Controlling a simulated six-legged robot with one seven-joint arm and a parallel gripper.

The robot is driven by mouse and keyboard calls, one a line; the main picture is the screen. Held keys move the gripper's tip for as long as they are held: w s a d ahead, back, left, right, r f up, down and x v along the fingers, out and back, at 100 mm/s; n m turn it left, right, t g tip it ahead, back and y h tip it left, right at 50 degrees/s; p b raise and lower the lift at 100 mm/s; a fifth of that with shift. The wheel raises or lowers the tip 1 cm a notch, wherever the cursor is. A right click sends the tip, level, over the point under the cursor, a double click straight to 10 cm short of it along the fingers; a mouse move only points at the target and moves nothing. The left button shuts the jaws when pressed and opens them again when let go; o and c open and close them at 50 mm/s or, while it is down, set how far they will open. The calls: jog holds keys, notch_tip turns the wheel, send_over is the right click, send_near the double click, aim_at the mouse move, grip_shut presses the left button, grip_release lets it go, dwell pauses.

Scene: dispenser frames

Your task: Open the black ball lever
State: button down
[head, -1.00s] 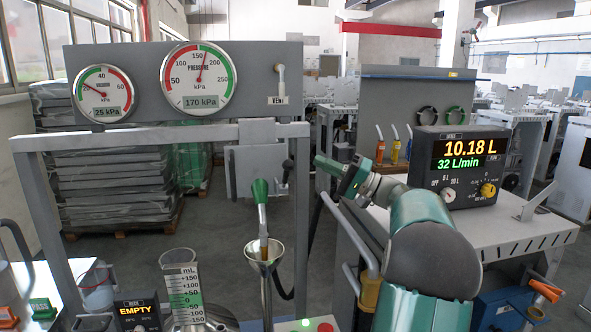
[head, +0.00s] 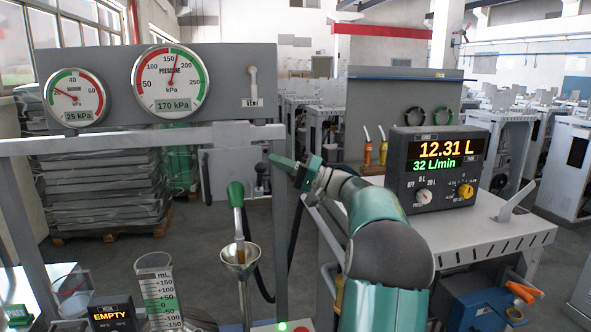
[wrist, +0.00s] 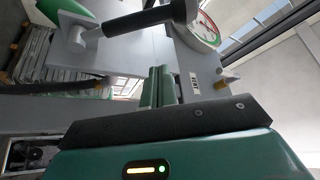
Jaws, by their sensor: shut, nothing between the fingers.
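The black ball lever (head: 261,168) is on the grey dispenser box, under the frame's top bar; it looks small and partly hidden in the head view. In the wrist view its black grip (wrist: 150,18) crosses the top on a grey arm. My gripper (head: 272,158) is just right of and close to the lever. In the wrist view my fingers (wrist: 161,80) are together and empty, below the black grip. I cannot tell whether they touch it.
A meter box (head: 437,165) reads 12.31 L and 32 L/min. A pressure gauge (head: 170,80) shows 170 kPa. A graduated cylinder (head: 158,295) stands at front left.

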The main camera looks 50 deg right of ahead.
aim_at(260, 178)
jog(key=a, duration=0.1)
jog(key=a+f, duration=0.1)
jog(key=a, duration=0.1)
jog(key=shift+a+f, duration=0.3)
jog(key=shift+f, duration=0.05)
jog(key=shift+s, duration=0.15)
jog(key=shift+s+a+f, duration=0.45)
jog(key=shift+s+f, duration=0.05)
jog(key=shift+f, duration=0.2)
